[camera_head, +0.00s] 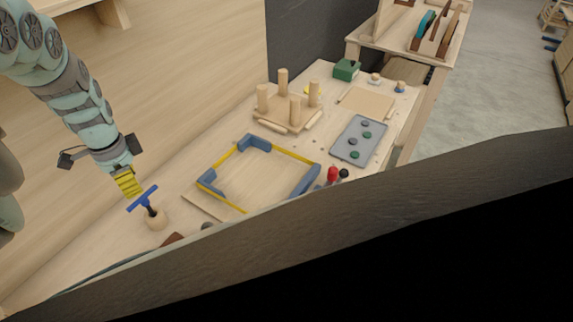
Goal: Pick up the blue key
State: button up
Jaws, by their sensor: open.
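The blue key (143,199) is a T-shaped piece with a blue crossbar and a dark shaft. It stands tilted in a round wooden holder (156,220) at the lower left of the head view, near the bench's left edge. My gripper (131,191) has yellow fingers and is open, just above and slightly left of the crossbar. The fingers look very close to the crossbar; I cannot tell whether they touch it. The gap between the fingers is hard to make out.
A square frame with blue corners and yellow edges (290,152) lies right of the key on the wooden bench (205,150). Behind it are a pegged wooden block (290,118) and a grey plate (345,148). A large dark surface (330,215) hides the bench's near side.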

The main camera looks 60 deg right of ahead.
aim_at(142, 197)
notch_tip(142, 197, down, 4)
jog(key=shift+d+f+b, duration=0.1)
jog(key=shift+f+b, duration=0.1)
jog(key=shift+b, duration=0.1)
jog(key=shift+d+f+p, duration=0.15)
jog(key=shift+f+p, duration=0.15)
jog(key=shift+f, duration=0.75)
jog(key=shift+d+f+p, duration=0.15)
jog(key=shift+f+p, duration=0.1)
jog(key=shift+f, duration=0.8)
jog(key=shift+a+f, duration=0.2)
jog(key=shift+f, duration=0.25)
jog(key=shift+o, duration=0.5)
jog(key=shift+w, duration=0.1)
grip_shut()
